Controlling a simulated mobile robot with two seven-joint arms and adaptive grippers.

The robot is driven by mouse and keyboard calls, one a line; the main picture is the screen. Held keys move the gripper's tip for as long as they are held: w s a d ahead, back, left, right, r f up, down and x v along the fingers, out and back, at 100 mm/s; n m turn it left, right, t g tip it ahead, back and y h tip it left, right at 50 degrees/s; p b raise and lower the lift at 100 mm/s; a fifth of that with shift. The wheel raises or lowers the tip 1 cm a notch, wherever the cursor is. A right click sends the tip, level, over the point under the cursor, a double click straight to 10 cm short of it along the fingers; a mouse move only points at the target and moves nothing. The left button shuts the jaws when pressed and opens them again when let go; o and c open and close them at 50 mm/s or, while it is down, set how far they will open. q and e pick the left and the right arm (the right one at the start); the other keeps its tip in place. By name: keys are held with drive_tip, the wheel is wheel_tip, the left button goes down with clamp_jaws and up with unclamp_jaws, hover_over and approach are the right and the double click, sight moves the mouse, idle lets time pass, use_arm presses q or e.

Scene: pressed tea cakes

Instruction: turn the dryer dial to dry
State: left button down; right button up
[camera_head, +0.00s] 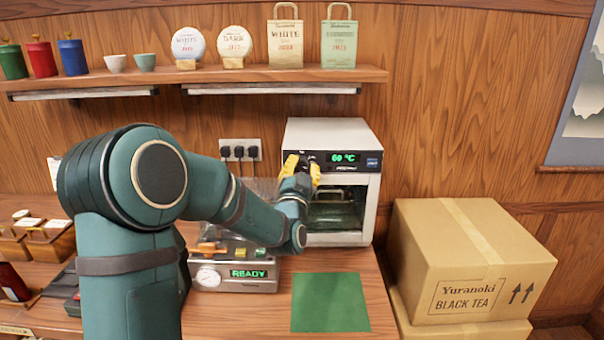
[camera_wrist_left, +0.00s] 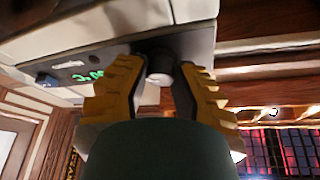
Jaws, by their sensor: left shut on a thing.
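The dryer (camera_head: 333,132) is a white box at the back of the counter with a dark front panel and a green display reading 60 °C. My left gripper (camera_head: 301,166) is at the left part of this panel, with its yellow fingers around the dial. In the left wrist view my left gripper (camera_wrist_left: 160,95) has a yellow finger on each side of the dark round dial (camera_wrist_left: 159,68), shut on it. The head view mostly hides the dial behind the fingers, and I cannot read its setting. My right gripper is not in view.
A machine with a READY display (camera_head: 233,276) stands below my left arm. A green mat (camera_head: 330,302) lies on the counter in front of the dryer. Cardboard boxes (camera_head: 470,262) are stacked at the right. A shelf (camera_head: 120,80) with tea goods runs above.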

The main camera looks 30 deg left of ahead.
use_arm(q)
drive_tip(key=shift+a+r+m+h, duration=0.1)
drive_tip(key=shift+r+m+h, duration=0.2)
drive_tip(key=shift+m, duration=0.4)
drive_tip(key=c, duration=0.7)
unclamp_jaws()
drive_tip(key=shift+f, duration=0.2)
drive_tip(key=shift+s+f, duration=0.15)
drive_tip(key=shift+s, duration=0.05)
drive_tip(key=v, duration=1.1)
drive_tip(key=shift+s, duration=0.2)
drive_tip(key=shift+f, duration=0.1)
